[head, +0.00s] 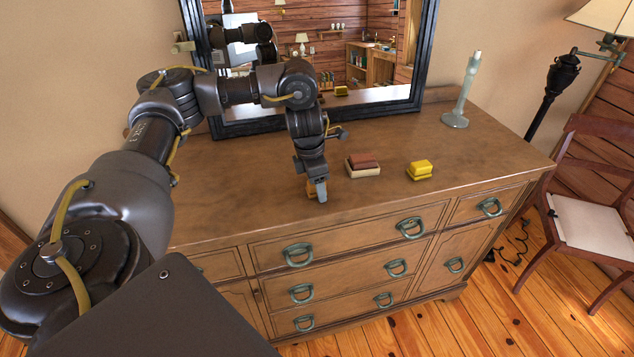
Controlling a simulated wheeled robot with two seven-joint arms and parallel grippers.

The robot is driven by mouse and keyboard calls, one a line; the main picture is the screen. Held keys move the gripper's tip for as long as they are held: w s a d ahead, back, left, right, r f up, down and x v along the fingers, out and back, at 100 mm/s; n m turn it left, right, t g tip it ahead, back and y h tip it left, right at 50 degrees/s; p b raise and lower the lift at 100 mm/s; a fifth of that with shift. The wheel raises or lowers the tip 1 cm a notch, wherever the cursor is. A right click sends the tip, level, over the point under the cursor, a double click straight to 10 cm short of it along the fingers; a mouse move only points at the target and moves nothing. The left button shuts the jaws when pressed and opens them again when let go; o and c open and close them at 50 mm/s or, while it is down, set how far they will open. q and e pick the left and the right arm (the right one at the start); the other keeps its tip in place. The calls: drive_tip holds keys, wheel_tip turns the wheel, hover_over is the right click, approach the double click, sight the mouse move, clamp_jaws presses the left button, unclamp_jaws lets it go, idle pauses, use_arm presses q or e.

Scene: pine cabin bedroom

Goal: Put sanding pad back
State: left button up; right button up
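My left gripper (318,190) points down at the dresser top (250,205), near its front edge. A small orange-brown piece (310,188) shows at its fingertips, mostly hidden by the near finger; I cannot tell whether it is gripped. To the right of the gripper, a reddish-brown block (363,160) lies on a cream-coloured block (365,172). Further right is a yellow block (421,166) on another yellow piece (418,175). I cannot tell which of these is the sanding pad. My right gripper is not in view.
A dark-framed mirror (432,50) stands at the back of the dresser. A pale green candlestick-like object (461,95) stands at the back right. The dresser top right of the yellow blocks is clear. A chair (590,220) and a lamp (563,75) stand at the right.

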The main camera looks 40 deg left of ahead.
use_arm(q)
drive_tip(key=shift+r, duration=0.3)
wheel_tip(320, 180, up, 12)
drive_tip(key=s+a+p, duration=0.1)
drive_tip(key=p, duration=0.1)
drive_tip(key=shift+s+f, duration=0.15)
drive_tip(key=shift+s, duration=0.1)
idle(0.5)
